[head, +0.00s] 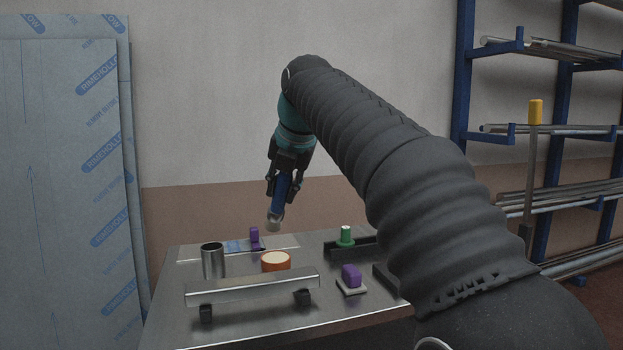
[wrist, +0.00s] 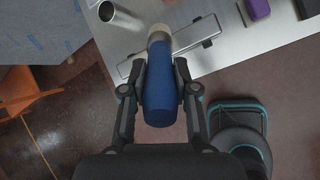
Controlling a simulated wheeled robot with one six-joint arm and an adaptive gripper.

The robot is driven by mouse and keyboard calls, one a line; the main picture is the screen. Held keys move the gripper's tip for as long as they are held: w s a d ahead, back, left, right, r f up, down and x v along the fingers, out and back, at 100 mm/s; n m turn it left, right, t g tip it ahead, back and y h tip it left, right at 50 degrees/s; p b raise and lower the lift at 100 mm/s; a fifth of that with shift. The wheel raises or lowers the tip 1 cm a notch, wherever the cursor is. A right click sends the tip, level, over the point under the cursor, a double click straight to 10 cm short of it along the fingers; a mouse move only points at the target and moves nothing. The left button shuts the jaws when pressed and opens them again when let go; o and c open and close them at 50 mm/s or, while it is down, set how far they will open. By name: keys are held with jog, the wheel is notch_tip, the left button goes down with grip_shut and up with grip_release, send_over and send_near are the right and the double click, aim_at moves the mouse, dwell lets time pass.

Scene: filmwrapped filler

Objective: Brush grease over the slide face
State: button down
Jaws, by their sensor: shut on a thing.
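My gripper (head: 283,183) is shut on a brush and holds it above the table, bristles pointing down. The brush has a blue handle (wrist: 160,98) and a pale tip (head: 274,222). The tip is in the air, above and behind an orange tub (head: 276,268) with a cream top, apart from it. A bright metal bar (head: 252,290), likely the slide, lies across two black feet in front of the tub. It also shows in the wrist view (wrist: 198,49), partly behind the brush. I cannot tell whether the bar has grease on it.
An open metal cylinder (head: 212,262) stands left of the tub. A purple-handled piece (head: 254,240) sits on a flat sheet behind; a green-knobbed piece (head: 346,236) and a purple block (head: 351,276) are right. Filmed sheets (head: 65,180) lean left; a stock rack (head: 545,130) is right.

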jog(key=shift+t+h, duration=0.3)
jog(key=shift+h, duration=0.1)
jog(key=shift+w+d+f+b, duration=0.15)
jog(key=shift+d+f+b, duration=0.2)
jog(key=shift+f, duration=0.25)
jog(key=shift+w+d+f+b, duration=0.2)
jog(key=shift+d+f+b, duration=0.15)
jog(key=shift+f, duration=0.25)
jog(key=shift+w+d+f+b, duration=0.15)
jog(key=shift+d+f+b, duration=0.2)
jog(key=shift+f, duration=0.25)
jog(key=shift+d, duration=0.1)
